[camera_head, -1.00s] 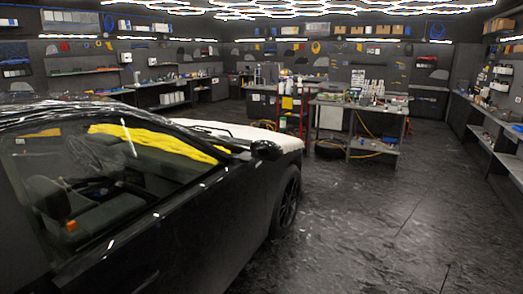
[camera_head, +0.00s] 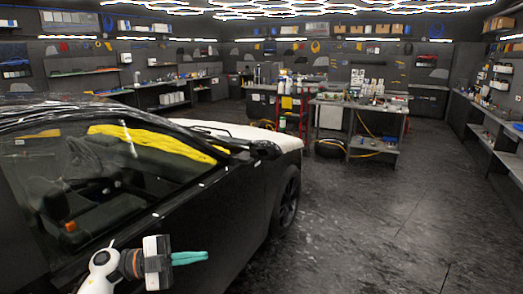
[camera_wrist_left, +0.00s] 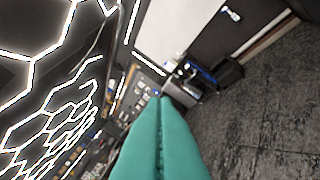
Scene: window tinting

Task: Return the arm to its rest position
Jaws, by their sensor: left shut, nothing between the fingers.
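My left gripper (camera_head: 190,258) shows at the lower left of the head view, in front of the black car's side door. Its teal fingers are shut with nothing between them and point right. In the left wrist view the teal fingers (camera_wrist_left: 160,130) lie together along a thin seam. The white and grey wrist and part of my left arm show behind the fingers. My right gripper is in neither view.
The black car (camera_head: 215,215) with a white hood (camera_head: 225,132) fills the left side. A workbench (camera_head: 362,103) with bottles and tools stands at the back middle. Shelves (camera_head: 500,150) line the right wall. The dark floor (camera_head: 380,225) at right is clear.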

